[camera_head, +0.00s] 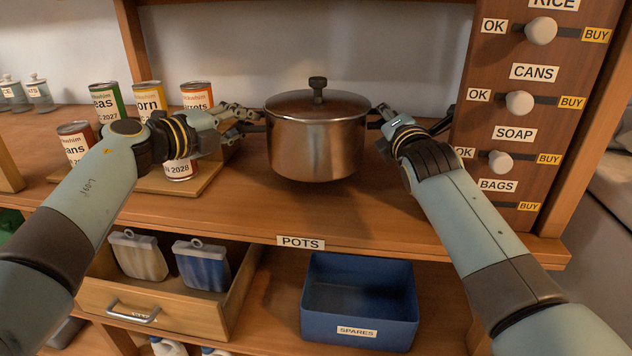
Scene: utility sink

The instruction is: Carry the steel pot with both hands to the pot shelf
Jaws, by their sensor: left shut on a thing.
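The steel pot (312,142), with its lid and dark knob on, is upright over the wooden shelf (300,215) labelled POTS. A dark shadow lies under it; whether its base touches the board I cannot tell. My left gripper (250,122) is at the pot's left side, shut on its left handle. My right gripper (383,114) is at the right handle, its fingers mostly hidden behind my wrist, so its grip is unclear.
Several cans, among them a corn can (150,97), stand left of the pot near my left wrist. A post with label knobs (519,103) rises close on the right. Below are an open drawer (185,305) and a blue bin (360,300).

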